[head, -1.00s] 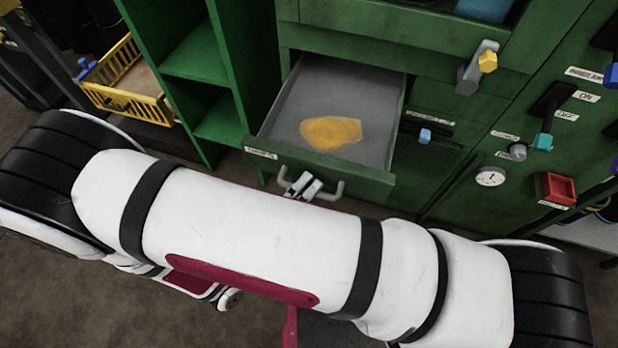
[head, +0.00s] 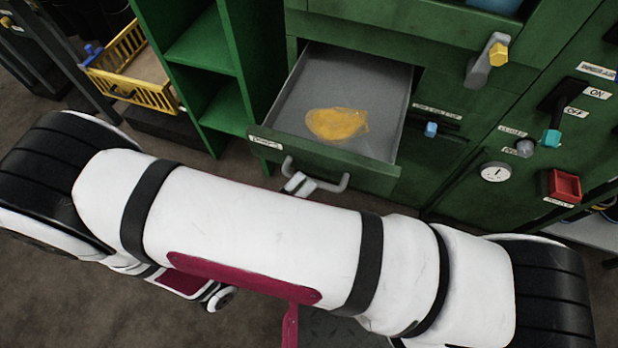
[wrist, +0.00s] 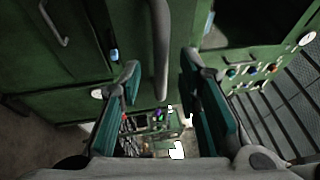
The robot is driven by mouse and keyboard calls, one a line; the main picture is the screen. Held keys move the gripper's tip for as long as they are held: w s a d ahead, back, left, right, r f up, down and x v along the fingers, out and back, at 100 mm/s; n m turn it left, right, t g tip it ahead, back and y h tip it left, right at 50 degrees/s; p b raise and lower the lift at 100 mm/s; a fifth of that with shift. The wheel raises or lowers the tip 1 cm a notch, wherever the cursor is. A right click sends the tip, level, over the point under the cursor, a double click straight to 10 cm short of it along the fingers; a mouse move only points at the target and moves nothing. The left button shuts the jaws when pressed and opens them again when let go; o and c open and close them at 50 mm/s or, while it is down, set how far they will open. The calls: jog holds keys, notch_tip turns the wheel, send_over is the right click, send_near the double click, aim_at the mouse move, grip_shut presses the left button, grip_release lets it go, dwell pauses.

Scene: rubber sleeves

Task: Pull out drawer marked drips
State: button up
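The green drawer (head: 325,155) stands pulled out of the green cabinet in the head view. Its grey inside shows a flat yellow patch (head: 337,124). A small white label on the left of its front is too small to read for sure. The grey bar handle (head: 330,186) is on the drawer's front and also shows in the wrist view (wrist: 160,50). My gripper (wrist: 160,62) is open in the wrist view, its teal-padded fingers apart on either side of the handle's line, with gaps to both. In the head view only its tips (head: 298,184) show, just below the handle; my arm hides the rest.
A control panel with an ON/OFF lever (head: 560,105), a gauge (head: 496,172) and a red square switch (head: 564,186) is at the right. Green shelves (head: 205,75) and a yellow crate (head: 130,75) are at the left. Bare floor lies around my base.

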jog(key=v, duration=0.8)
jog(key=shift+s+a, duration=0.25)
jog(key=shift+s, duration=0.05)
jog(key=w+d+r+m+g, duration=0.4)
jog(key=d+r+m+g, duration=0.35)
jog(key=r+m, duration=0.3)
jog(key=w+d+r+m+g, duration=0.4)
jog(key=d+r+m+g, duration=0.35)
jog(key=r+m, duration=0.3)
jog(key=s+d+r+m+t+y, duration=0.1)
jog(key=s+d+r+m+y, duration=0.2)
jog(key=s+d+m+y, duration=0.65)
jog(key=s+d+r+m+y, duration=0.3)
jog(key=r+m+y, duration=0.1)
jog(key=m, duration=1)
notch_tip(320, 180, up, 22)
jog(key=t+p, duration=0.3)
jog(key=p, duration=1.7)
jog(key=shift+a+t, duration=0.3)
jog(key=shift+a, duration=0.05)
